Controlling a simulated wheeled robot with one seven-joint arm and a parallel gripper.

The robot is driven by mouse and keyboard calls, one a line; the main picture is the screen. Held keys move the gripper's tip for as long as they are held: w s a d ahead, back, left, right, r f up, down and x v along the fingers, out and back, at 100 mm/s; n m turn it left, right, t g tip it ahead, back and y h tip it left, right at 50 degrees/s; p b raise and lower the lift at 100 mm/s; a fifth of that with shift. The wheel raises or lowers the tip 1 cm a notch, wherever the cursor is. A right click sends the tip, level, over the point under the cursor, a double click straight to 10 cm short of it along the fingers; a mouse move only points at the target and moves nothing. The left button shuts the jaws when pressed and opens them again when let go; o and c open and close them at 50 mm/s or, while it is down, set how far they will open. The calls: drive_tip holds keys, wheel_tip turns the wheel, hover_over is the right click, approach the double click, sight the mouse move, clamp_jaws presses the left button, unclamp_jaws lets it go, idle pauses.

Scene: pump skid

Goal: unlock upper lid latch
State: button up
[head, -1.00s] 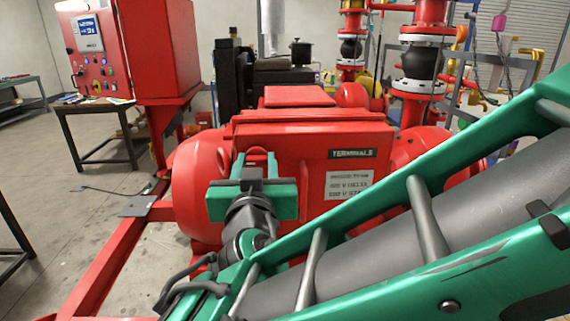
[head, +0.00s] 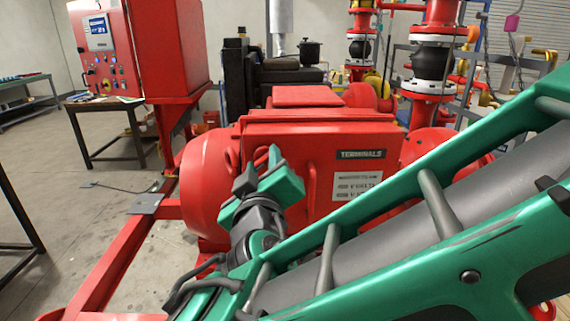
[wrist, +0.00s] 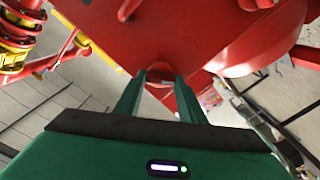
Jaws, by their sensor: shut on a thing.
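The red terminal box (head: 325,160), labelled TERMINALS, has a closed-looking lid face in the head view. A red latch handle (wrist: 160,88) shows between the fingers of my gripper (wrist: 159,76) in the wrist view, and the jaws are shut on it. In the head view my gripper (head: 262,190) is tilted in front of the left part of the box face and hides most of the handle. A second red loop-shaped piece (head: 229,160) shows at the box's left edge. Whether the latch is locked cannot be told.
A red control cabinet (head: 135,45) and a dark-legged table (head: 108,105) stand at the left. Red pipes with black bellows (head: 432,65) rise at the back right. A red skid rail (head: 115,255) runs along the left, with open floor beyond it.

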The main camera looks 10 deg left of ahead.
drive_tip(key=n, duration=0.5)
drive_tip(key=shift+a+f+n, duration=0.1)
drive_tip(key=shift+f+n, duration=0.05)
drive_tip(key=shift+n, duration=0.15)
drive_tip(key=n, duration=0.4)
drive_tip(key=shift+f+n, duration=0.1)
drive_tip(key=shift+n, duration=0.2)
drive_tip(key=o, duration=1)
drive_tip(key=shift+o, duration=0.2)
drive_tip(key=v, duration=1)
drive_tip(key=shift+s, duration=0.25)
